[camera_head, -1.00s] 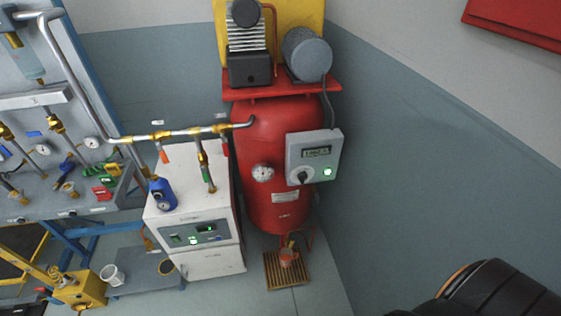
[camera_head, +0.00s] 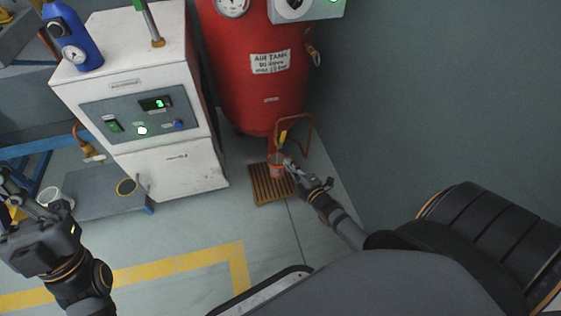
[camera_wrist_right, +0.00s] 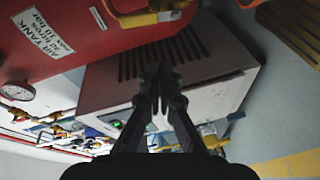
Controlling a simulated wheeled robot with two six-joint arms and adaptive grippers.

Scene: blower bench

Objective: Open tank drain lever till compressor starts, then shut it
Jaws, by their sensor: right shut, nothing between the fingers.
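The red air tank (camera_head: 255,95) stands by the wall, with its label facing me. Below it is a yellow drain lever (camera_head: 283,136) on a short pipe. In the right wrist view a yellow lever-like part (camera_wrist_right: 140,19) lies along the tank's underside at the top edge. My right gripper (camera_head: 287,162) is close beside and below the lever, apart from it as far as I can tell; its fingers are together and empty in the right wrist view (camera_wrist_right: 158,78). My left gripper (camera_head: 12,190) is at the far left; its fingers are too unclear to read. The compressor is out of view now.
A reddish cup (camera_head: 277,166) stands on a wooden slatted grate (camera_head: 262,194) beneath the tank. A bent copper-coloured pipe (camera_head: 309,128) rises beside the lever. A white dryer cabinet (camera_head: 175,170) stands left of the tank. A white bucket (camera_head: 49,195) is further left. Floor in front is open.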

